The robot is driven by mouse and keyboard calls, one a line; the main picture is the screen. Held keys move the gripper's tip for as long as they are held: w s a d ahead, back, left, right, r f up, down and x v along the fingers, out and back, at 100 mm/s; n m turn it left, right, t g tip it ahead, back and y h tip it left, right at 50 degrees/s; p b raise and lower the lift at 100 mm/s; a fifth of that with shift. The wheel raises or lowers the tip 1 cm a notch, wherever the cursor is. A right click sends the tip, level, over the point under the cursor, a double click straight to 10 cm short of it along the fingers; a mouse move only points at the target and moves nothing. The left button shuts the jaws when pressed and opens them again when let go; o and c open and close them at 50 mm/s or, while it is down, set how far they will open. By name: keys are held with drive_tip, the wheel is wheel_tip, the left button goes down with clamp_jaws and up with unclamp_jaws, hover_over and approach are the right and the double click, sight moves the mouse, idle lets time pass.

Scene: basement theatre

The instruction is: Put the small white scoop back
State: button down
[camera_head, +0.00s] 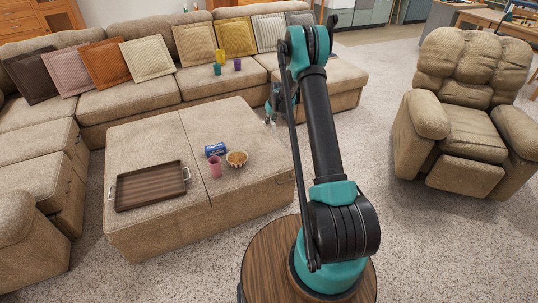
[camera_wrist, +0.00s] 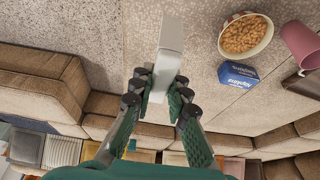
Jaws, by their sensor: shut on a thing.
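My gripper (camera_wrist: 160,90) is shut on the small white scoop (camera_wrist: 167,52), which sticks out beyond the fingertips in the wrist view. The scoop looks like a pale, long box shape there; its far end is seen from behind, so its hollow is hidden. In the head view my gripper (camera_head: 270,110) is by the far right edge of the beige ottoman (camera_head: 150,140), and the scoop (camera_head: 270,122) is a tiny pale spot below it. A bowl of brown food pieces (camera_head: 236,158) stands on the ottoman; it also shows in the wrist view (camera_wrist: 246,36).
A blue box (camera_head: 215,149) and a pink cup (camera_head: 215,167) stand close to the bowl. A brown tray (camera_head: 150,186) with handles lies at the left. Coloured cups (camera_head: 219,60) are on the sofa (camera_head: 130,97). The ottoman's far part is clear.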

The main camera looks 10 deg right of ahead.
wheel_tip(320, 180, down, 20)
drive_tip(key=shift+a+r, duration=0.1)
drive_tip(key=shift+a, duration=0.05)
idle(0.4)
drive_tip(key=c, duration=1.5)
unclamp_jaws()
